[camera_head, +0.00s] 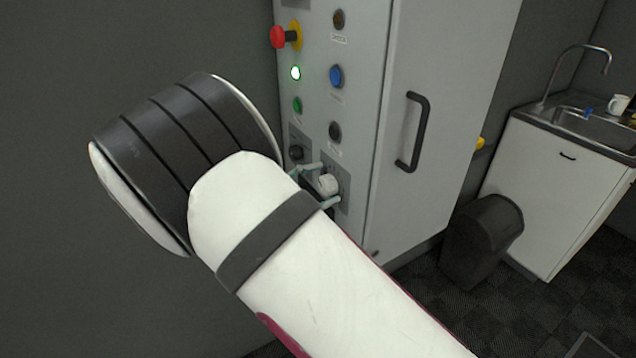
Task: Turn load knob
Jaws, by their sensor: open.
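My white arm hides the rest of the gripper and part of the panel. A dark knob (296,153) sits on another plate up and to the left. The labels are too small to read, so I cannot tell which knob is marked load.
Above are a red emergency button (279,37), a lit green lamp (295,73), a blue button (336,75) and a dark button (335,131). A black door handle (413,131) sticks out to the right. A dark bin (481,240) stands beside a sink cabinet (565,190).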

